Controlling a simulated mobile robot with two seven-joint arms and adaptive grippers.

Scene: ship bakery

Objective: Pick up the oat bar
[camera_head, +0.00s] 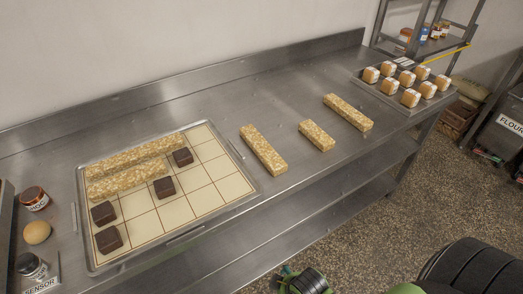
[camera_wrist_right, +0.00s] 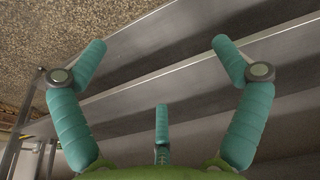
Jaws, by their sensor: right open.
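Three loose oat bars lie on the steel counter: a long left one (camera_head: 263,149), a short middle one (camera_head: 317,135) and a long right one (camera_head: 348,112). Two more long oat bars, a rear one (camera_head: 135,154) and a front one (camera_head: 128,180), lie side by side on the gridded tray (camera_head: 233,188) at left. My right gripper (camera_wrist_right: 160,62) shows in the right wrist view with its teal fingers spread and nothing between them. The counter's steel edges and the floor lie beyond it, and no oat bar shows there. My left gripper is not in view.
Several dark brown blocks, one of them (camera_head: 164,187), sit on the tray. A jar (camera_head: 33,198), a round bun (camera_head: 37,232) and a sensor (camera_head: 31,266) stand left of it. A tray of buns (camera_head: 406,108) is at the right end. Bare counter surrounds the loose bars.

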